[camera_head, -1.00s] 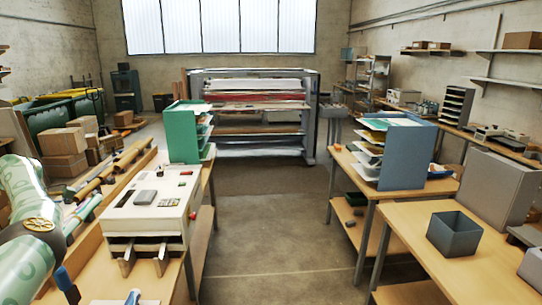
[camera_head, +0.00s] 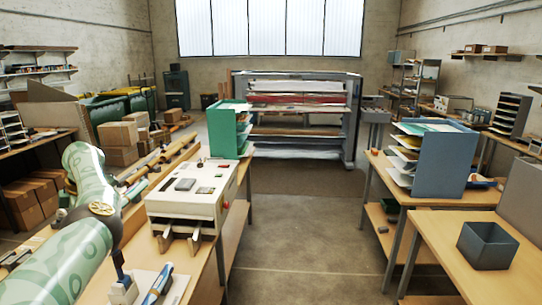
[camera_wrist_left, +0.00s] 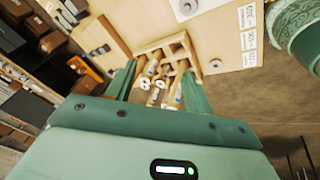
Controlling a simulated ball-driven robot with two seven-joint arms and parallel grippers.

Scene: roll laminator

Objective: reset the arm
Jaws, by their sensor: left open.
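My left arm (camera_head: 92,200), pale with green patterns, comes in at the left of the head view, beside the wooden bench. Its gripper is not clearly seen there. In the left wrist view my left gripper (camera_wrist_left: 158,85) is open, its two green fingers apart. A wooden rack holding several rolls (camera_wrist_left: 165,72) shows beyond and between the fingers; nothing is seen held. My right gripper is not in view.
A white laminator-like machine (camera_head: 188,200) stands on the left bench, near my arm. A blue-handled tool (camera_head: 158,285) lies on the bench front. A blue-grey bin (camera_head: 487,246) is on the right table. The middle floor is clear.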

